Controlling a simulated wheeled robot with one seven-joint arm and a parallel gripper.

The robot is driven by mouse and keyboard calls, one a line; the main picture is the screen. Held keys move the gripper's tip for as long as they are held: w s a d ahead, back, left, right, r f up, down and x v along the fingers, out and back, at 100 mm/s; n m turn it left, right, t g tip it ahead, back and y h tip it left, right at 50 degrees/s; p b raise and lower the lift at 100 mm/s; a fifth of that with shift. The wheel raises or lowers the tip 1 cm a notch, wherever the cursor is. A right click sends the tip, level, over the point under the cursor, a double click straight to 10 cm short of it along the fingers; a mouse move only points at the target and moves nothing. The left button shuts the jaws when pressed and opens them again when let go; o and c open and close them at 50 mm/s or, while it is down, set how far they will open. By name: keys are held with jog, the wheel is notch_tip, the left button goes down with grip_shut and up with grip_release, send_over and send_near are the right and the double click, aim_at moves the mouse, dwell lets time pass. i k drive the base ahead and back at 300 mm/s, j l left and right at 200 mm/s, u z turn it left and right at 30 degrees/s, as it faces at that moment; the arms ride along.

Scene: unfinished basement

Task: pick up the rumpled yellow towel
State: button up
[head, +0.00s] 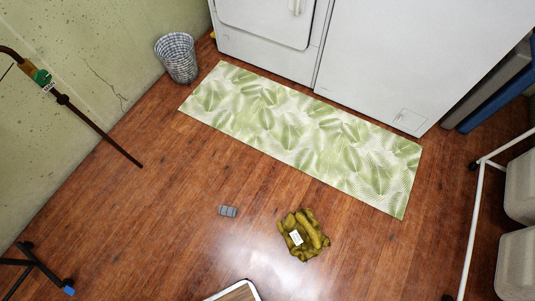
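The rumpled yellow towel (313,232) lies crumpled on the wooden floor in the lower middle of the head view. It is dark mustard yellow, and a small white label or card (296,238) shows on its left side. My gripper is not in view, so where it is relative to the towel cannot be seen.
A small grey object (228,211) lies on the floor left of the towel. A green leaf-pattern mat (300,130) lies before white appliances (400,50). A wicker basket (177,58) stands at the wall. A white-framed rack (473,220) is at right. A white-rimmed item (256,288) is at the bottom edge.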

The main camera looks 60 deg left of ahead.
aim_at(303, 236)
jog(key=k+j+u, duration=0.1)
jog(key=k+u, duration=0.2)
jog(key=k, duration=0.15)
jog(key=k+j+u, duration=0.3)
jog(key=k+l+u, duration=0.1)
jog(key=u, duration=0.2)
jog(key=i+l+u, duration=0.25)
jog(key=u, duration=0.15)
jog(key=i+l+u, duration=0.2)
jog(key=l+u, duration=0.15)
jog(key=i+l, duration=0.15)
jog(key=l, duration=0.2)
jog(key=i+l+u, duration=0.1)
jog(key=l, duration=0.2)
jog(key=i+l, duration=0.15)
jog(key=l, duration=0.2)
jog(key=i+l+u, duration=0.1)
jog(key=l, duration=0.25)
jog(key=i+l, duration=0.1)
jog(key=l, duration=0.25)
